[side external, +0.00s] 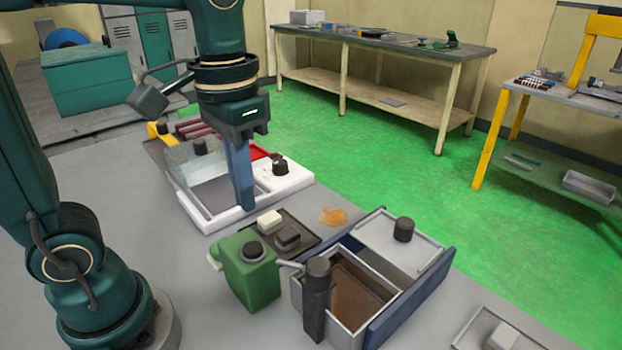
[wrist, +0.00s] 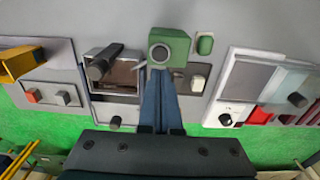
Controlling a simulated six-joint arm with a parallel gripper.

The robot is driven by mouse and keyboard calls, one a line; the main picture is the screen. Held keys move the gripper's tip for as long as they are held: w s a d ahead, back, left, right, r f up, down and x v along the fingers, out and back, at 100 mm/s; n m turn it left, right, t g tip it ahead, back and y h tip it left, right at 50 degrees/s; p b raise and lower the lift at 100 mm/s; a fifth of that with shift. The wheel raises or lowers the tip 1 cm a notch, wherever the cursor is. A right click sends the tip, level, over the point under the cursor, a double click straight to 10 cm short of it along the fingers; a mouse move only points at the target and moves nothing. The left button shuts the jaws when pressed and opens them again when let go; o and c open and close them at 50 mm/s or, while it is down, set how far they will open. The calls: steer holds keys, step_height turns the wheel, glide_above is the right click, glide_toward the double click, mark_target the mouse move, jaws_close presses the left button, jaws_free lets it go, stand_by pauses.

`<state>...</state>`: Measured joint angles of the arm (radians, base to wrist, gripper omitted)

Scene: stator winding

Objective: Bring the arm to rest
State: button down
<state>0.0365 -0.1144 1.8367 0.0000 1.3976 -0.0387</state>
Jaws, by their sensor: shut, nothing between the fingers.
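My gripper (side external: 243,205) hangs pointing down in the side view, its long blue fingers closed together and empty. The fingertips are in front of or over the white tray (side external: 225,222) with the clear cover; I cannot tell whether they touch it. In the wrist view, my gripper (wrist: 158,72) shows its two fingers side by side, tips just below the green can (wrist: 176,38) in the picture. The can (side external: 257,284) stands to the right of the fingers in the side view.
An open grey box (side external: 296,296) with a dark upright cylinder (side external: 317,300) and blue front stands right of the can. A dark tray (side external: 313,240) holds small blocks. Orange wire (side external: 333,215) lies beyond it. A small tray (side external: 463,335) is at lower right. Bare tabletop (side external: 130,215) lies at left.

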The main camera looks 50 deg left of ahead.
steer(key=shift+s+a+f+t, duration=0.15)
steer(key=shift+s+f+t, duration=0.4)
steer(key=shift+t, duration=0.35)
steer(key=shift+s+a+f+t, duration=0.1)
steer(key=shift+s+f+t, duration=0.2)
steer(key=shift+s+t, duration=0.5)
steer(key=shift+s+a+f+t, duration=0.15)
steer(key=shift+s+f+t, duration=0.35)
steer(key=shift+t, duration=0.5)
